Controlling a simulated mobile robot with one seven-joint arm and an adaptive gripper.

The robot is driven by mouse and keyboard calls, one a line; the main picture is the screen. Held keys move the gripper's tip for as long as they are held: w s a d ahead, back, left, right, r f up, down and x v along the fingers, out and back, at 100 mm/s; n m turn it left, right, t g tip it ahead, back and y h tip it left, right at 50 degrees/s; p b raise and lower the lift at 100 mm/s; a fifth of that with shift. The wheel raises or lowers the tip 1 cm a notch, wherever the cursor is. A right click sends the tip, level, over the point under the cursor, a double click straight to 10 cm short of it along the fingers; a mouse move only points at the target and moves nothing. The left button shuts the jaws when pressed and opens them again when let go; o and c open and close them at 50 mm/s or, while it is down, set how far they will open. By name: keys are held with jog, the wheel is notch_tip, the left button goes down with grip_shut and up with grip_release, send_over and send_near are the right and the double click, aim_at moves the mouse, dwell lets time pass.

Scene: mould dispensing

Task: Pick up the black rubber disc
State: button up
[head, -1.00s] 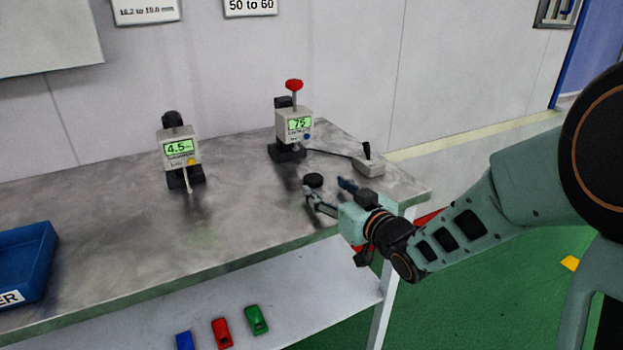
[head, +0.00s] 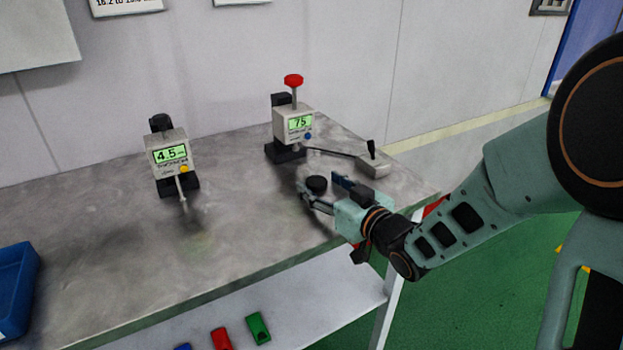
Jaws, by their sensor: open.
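The black rubber disc (head: 316,184) sits on the grey bench top (head: 243,222) below the gauge with the red knob. My gripper (head: 321,189) is open and low over the bench, reaching in from the right. The disc shows at the fingertips, between the two spread fingers in this view. I cannot tell whether a finger touches it. The disc's near lower edge is partly hidden by the near finger.
A gauge with a red knob (head: 300,124) stands behind the disc. A lever box (head: 373,165) on a cable is at the back right. Another gauge (head: 169,154) stands left. A blue bin (head: 18,290) is far left. The bench left of the gripper is clear.

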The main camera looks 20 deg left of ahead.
jog(key=shift+w+a, duration=0.15)
jog(key=c, duration=1.1)
jog(key=shift+r, duration=0.1)
